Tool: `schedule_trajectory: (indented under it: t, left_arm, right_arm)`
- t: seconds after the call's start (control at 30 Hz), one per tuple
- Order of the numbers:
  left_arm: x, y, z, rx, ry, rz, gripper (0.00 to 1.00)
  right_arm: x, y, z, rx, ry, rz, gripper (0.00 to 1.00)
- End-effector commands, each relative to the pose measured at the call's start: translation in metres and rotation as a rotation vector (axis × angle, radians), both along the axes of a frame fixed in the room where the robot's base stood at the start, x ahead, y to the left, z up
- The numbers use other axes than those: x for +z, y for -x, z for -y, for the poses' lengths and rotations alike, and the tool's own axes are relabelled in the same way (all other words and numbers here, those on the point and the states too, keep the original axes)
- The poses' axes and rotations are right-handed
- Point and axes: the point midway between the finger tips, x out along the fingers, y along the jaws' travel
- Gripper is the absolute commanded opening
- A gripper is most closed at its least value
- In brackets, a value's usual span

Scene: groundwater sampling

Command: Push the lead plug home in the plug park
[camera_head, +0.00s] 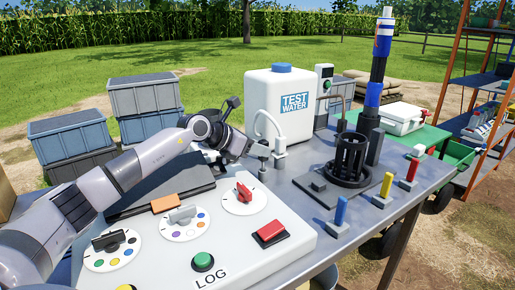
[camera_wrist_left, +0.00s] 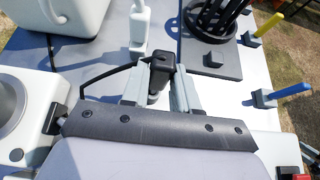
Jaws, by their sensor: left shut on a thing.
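My left gripper (camera_head: 258,154) reaches in from the left over the table in the head view. In the left wrist view, its two grey fingers (camera_wrist_left: 160,85) are shut on the black lead plug (camera_wrist_left: 161,66), one on each side. A black lead runs from the plug to the left. A short grey stem below the plug, likely the plug park (camera_wrist_left: 155,98), shows between the fingers. I cannot tell how deep the plug sits. In the head view the plug (camera_head: 263,145) is small and partly hidden by the gripper. My right gripper is not in view.
A white holder (camera_head: 280,150) with a hose stands close beside the plug. The Test Water tank (camera_head: 285,110) is behind. A black cage stand (camera_head: 350,160) and blue, yellow and red pegs are to the right. The control panel (camera_head: 210,240) is in front.

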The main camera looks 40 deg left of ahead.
Motion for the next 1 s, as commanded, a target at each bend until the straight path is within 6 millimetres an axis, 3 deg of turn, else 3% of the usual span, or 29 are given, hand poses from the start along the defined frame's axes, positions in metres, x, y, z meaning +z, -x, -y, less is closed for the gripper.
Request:
schedule_trajectory:
  t: [1.0]
  left_arm:
    - [-0.015,0.000,0.000,0.000,0.000,0.000,0.00]
  right_arm:
    - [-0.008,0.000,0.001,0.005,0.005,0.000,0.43]
